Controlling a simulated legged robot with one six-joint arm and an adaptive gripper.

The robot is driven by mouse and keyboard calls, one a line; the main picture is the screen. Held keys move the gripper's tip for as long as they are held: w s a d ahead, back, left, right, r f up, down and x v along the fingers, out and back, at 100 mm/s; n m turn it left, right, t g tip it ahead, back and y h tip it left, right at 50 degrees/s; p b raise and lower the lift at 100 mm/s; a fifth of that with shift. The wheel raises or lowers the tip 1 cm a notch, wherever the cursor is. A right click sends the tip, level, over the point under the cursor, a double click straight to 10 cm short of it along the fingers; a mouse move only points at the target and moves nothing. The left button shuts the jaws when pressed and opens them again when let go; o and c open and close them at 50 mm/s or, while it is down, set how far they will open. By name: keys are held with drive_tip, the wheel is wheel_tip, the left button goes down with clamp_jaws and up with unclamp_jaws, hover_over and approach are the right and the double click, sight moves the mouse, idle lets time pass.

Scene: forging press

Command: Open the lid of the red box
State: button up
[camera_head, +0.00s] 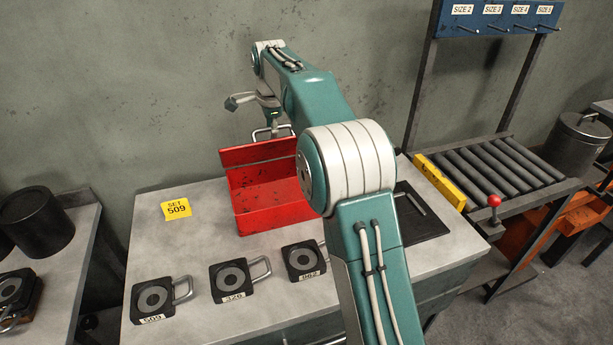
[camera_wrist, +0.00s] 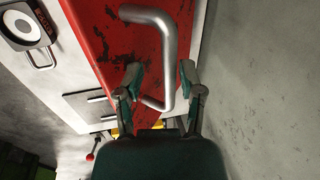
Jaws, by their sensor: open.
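The red box (camera_head: 275,218) sits on the grey table, partly hidden by my arm. Its lid (camera_head: 243,158) stands raised at the back, with the inside of the box showing in front of it. A grey metal handle (camera_head: 271,132) is at the lid's upper edge. In the wrist view the handle (camera_wrist: 170,45) stands out from the worn red lid (camera_wrist: 100,45). My gripper (camera_wrist: 161,74) is open, with one finger on each side of the handle's bar. I cannot tell whether either finger touches it.
Several black dies with handles, such as the one marked 320 (camera_head: 235,280), line the table's front. A yellow SET 509 card (camera_head: 177,208) lies left of the box. The wall (camera_head: 130,90) is close behind. A roller rack (camera_head: 490,170) stands right.

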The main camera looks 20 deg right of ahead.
drive_tip(key=s+f, duration=0.8)
drive_tip(key=f, duration=0.1)
wheel_tip(320, 180, up, 11)
drive_tip(key=s, duration=0.2)
drive_tip(key=s+r+n+t, duration=0.1)
drive_tip(key=s+n, duration=0.3)
drive_tip(key=s, duration=0.4)
drive_tip(key=s+r+n, duration=0.2)
drive_tip(key=s+n, duration=0.3)
drive_tip(key=s, duration=0.3)
drive_tip(key=shift+s+r+t, duration=0.35)
drive_tip(key=shift+s+t, duration=0.05)
